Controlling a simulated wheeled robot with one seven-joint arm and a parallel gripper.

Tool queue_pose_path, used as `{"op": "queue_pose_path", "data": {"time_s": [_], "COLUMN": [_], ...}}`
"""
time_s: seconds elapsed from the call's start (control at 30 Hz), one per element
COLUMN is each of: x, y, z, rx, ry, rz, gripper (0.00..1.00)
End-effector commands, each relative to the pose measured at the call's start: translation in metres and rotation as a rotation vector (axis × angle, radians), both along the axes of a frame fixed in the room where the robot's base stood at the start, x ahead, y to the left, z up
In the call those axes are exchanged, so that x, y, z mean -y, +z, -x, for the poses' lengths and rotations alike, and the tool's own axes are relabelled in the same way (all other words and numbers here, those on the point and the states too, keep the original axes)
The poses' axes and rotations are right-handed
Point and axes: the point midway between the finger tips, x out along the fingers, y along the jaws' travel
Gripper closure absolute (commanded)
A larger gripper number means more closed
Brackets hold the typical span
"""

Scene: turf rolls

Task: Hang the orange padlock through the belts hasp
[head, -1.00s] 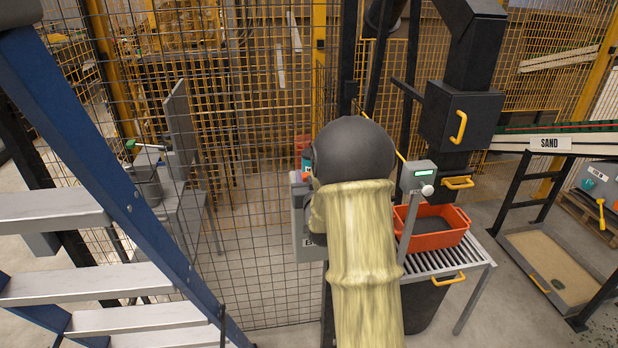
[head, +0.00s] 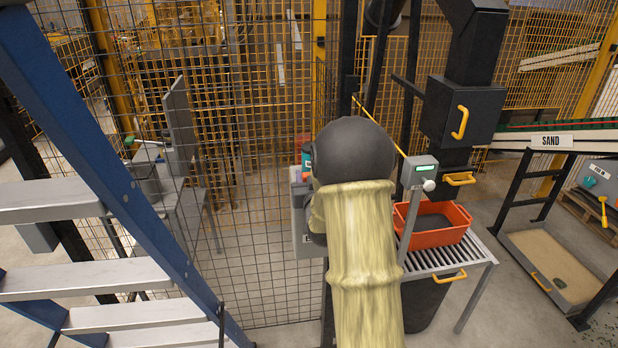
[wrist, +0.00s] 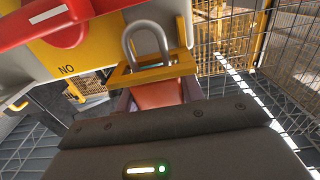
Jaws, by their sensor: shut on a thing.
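In the wrist view my gripper (wrist: 158,103) is shut on the orange padlock (wrist: 157,88), its body between the fingers and its grey shackle (wrist: 146,38) pointing up. A yellow bracket (wrist: 150,72), seemingly the hasp, crosses the picture where the shackle meets the body. The shackle shows above this bracket, but I cannot tell whether it passes through the opening or stands beside it. A yellow plate (wrist: 98,48) with a red handle (wrist: 68,32) is just behind. In the head view my own arm hides the gripper, padlock and hasp.
A grey box (head: 301,215) on the mesh fence (head: 262,200) is partly hidden by my arm. An orange bin (head: 437,232) stands on a roller table to the right. A blue ladder (head: 125,190) fills the left. Fence mesh is close on the right in the wrist view.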

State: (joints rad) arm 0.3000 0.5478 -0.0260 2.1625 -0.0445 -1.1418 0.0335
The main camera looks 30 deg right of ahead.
Motion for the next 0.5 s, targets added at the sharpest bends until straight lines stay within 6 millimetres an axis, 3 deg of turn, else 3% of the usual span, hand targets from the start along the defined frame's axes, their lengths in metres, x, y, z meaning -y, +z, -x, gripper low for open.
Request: {"op": "queue_pose_path", "data": {"time_s": [0.07,0.1,0.2,0.5], "x": [0.0,0.0,0.0,-0.0002], "y": [-0.0021,-0.001,-0.0008,-0.0016], "z": [-0.0001,-0.0001,-0.0001,0.0006], "rx": [0.001,0.001,0.001,0.0], "ry": [0.0,0.0,0.0,0.0], "rz": [0.0,0.0,0.0,0.0], "gripper": [0.87,0.56,0.37,0.37]}}
